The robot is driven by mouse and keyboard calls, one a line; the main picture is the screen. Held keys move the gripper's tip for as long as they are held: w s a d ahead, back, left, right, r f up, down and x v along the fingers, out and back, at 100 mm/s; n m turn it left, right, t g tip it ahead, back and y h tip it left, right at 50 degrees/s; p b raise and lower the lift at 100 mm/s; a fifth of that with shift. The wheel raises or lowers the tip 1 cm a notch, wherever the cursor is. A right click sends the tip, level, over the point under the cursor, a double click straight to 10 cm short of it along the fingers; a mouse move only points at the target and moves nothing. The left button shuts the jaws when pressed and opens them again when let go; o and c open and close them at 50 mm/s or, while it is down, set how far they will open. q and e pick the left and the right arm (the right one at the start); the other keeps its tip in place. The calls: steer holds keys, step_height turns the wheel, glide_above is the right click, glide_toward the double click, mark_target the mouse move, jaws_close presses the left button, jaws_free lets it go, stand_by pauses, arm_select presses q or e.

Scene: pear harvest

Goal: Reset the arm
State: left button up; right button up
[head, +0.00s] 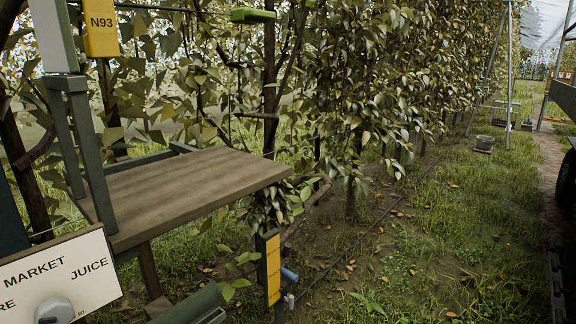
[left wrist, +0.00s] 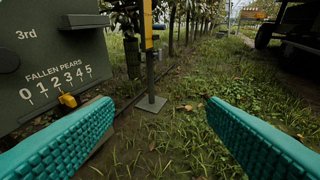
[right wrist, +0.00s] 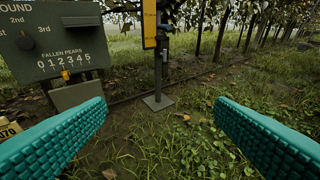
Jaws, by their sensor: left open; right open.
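My left gripper (left wrist: 160,130) shows in the left wrist view as two teal ridged fingers set wide apart, with nothing between them. My right gripper (right wrist: 160,130) shows in the right wrist view, also wide open and empty. Both point over the grass toward a yellow-topped post on a flat grey base plate (left wrist: 151,104). A dark panel (left wrist: 38,50) marked "FALLEN PEARS" with a yellow pointer stands left of the left gripper; it also shows in the right wrist view (right wrist: 35,42). Neither gripper shows in the head view.
In the head view a wooden shelf (head: 190,187) stands at left, above a "MARKET / JUICE" dial panel (head: 88,270). A yellow marker post (head: 271,268) stands near the lower middle. Leafy trees (head: 350,90) line the row. Grass (head: 450,220) at right is open; a vehicle wheel (head: 567,180) stands at the right edge.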

arm_select(q)
steer(key=s+a+f+g+y+p, duration=0.1)
steer(key=s+a+f+g+p, duration=0.2)
steer(key=s, duration=0.7)
steer(key=s+a+f+g+y+p, duration=0.1)
steer(key=s+a+f+g+p, duration=0.2)
steer(key=s, duration=0.8)
steer(key=s+a+f+g+y+p, duration=0.1)
steer(key=s+a+f+g+p, duration=0.2)
steer(key=s+g+p, duration=0.4)
steer(key=s+f, duration=0.1)
steer(key=s, duration=0.3)
steer(key=shift+s+a+n+y, duration=0.2)
steer(key=shift+a+n+y, duration=0.1)
steer(key=shift+y, duration=0.1)
arm_select(e)
steer(key=s+d+f+g+h, duration=0.1)
steer(key=s+d+f+g, duration=0.2)
steer(key=s, duration=0.7)
steer(key=s+d+f+g+h, duration=0.1)
steer(key=s+d+f+g, duration=0.2)
steer(key=s, duration=0.8)
steer(key=s+d+f+g+h, duration=0.1)
steer(key=s+d+f+g, duration=0.2)
steer(key=s+g, duration=0.4)
steer(key=s+f, duration=0.1)
steer(key=s, duration=0.3)
steer(key=shift+s+d+m+h, duration=0.2)
steer(key=shift+d+m+h, duration=0.1)
steer(key=shift+h, duration=0.1)
